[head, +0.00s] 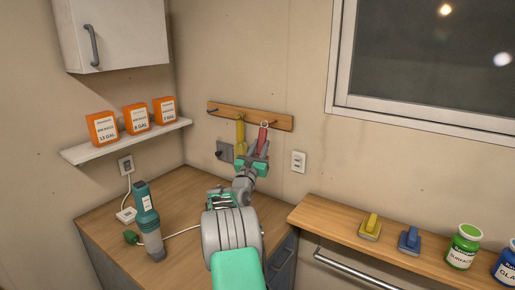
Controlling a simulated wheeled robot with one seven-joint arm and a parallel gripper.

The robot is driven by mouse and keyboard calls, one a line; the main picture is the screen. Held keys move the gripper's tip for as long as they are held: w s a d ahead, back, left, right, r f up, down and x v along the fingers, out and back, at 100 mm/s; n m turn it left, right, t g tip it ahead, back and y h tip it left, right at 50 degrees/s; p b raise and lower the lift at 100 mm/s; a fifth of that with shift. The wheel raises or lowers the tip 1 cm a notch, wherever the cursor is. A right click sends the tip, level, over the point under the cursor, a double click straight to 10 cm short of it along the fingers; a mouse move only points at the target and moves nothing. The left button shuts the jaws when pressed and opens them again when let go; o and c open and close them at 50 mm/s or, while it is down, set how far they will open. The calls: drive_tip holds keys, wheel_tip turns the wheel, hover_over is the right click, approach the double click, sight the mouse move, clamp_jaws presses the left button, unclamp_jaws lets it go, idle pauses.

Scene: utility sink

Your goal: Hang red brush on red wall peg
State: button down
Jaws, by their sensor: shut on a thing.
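A wooden peg rail (280,122) is fixed to the back wall. A red peg (274,123) shows near its right end and a blue peg (212,110) at its left end. My gripper (262,155) is in front of the wall, just below the rail, shut on the red brush (263,141). The brush is upright, with the pale ring at its top level with the rail, close beside the red peg. I cannot tell whether the ring is around the peg. The brush's lower part is hidden by my gripper.
A yellow brush (240,132) hangs from the rail just left of the red one. A grey plate (225,152) and an outlet (298,161) are on the wall. A teal tool (147,220) stands on the left counter; two hand brushes and jars stand at right.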

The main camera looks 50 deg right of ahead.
drive_tip(key=shift+w+d+f+p, duration=0.1)
drive_tip(key=shift+d+f+p, duration=0.1)
drive_tip(key=shift+d, duration=1.15)
drive_tip(key=shift+w+d+f+p, duration=0.1)
drive_tip(key=shift+d+f+p, duration=0.1)
drive_tip(key=shift+d, duration=1.1)
drive_tip(key=c, duration=1.1)
unclamp_jaws()
drive_tip(key=shift+f, duration=0.1)
drive_tip(key=shift+o, duration=0.2)
